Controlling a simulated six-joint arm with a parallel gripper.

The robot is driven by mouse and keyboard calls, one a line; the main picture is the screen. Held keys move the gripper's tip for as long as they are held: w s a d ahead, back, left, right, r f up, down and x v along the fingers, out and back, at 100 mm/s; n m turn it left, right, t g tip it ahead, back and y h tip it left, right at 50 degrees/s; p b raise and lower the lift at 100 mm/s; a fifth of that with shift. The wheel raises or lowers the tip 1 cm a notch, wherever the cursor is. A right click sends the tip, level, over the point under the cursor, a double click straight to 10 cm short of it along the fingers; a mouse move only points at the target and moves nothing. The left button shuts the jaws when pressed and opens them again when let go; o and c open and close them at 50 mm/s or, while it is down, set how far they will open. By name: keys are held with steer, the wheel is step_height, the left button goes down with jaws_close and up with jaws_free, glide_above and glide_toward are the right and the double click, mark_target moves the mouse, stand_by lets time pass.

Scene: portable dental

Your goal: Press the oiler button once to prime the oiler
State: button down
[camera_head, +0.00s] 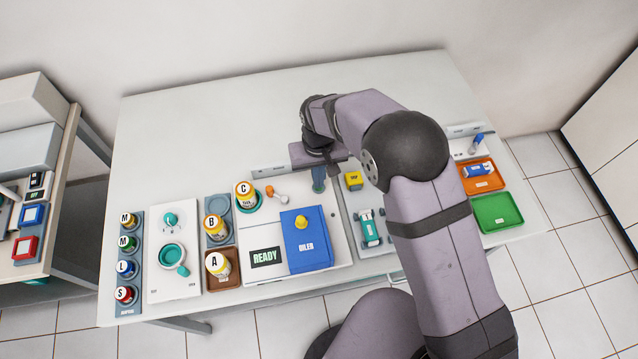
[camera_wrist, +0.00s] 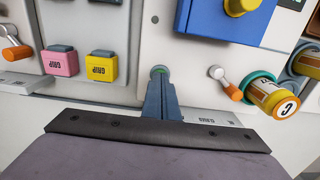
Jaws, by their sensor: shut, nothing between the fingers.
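The oiler (camera_head: 305,252) is a blue box with a yellow round knob (camera_head: 301,223) on top, standing on a white panel; its blue body (camera_wrist: 222,22) and the yellow knob (camera_wrist: 240,5) also show at the top of the wrist view. My gripper (camera_head: 319,189) is shut and empty, pointing down at the panel behind the oiler, apart from the blue box. In the wrist view, its fingertips (camera_wrist: 160,76) are at a small round green-rimmed piece (camera_wrist: 159,69), mostly hidden behind them. I cannot tell whether they touch it, or whether it is the button.
A display (camera_head: 266,257) beside the oiler reads READY. Left of my gripper stand a yellow bottle marked C (camera_head: 245,194) and a lever with an orange knob (camera_head: 270,190). Right of it are a yellow block (camera_head: 353,180) and a green-and-white piece (camera_head: 371,229). The table's back is clear.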

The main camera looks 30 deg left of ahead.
steer(key=shift+f, duration=0.3)
steer(key=shift+r, duration=0.1)
steer(key=shift+r+p, duration=2.3)
steer(key=shift+r, duration=1.15)
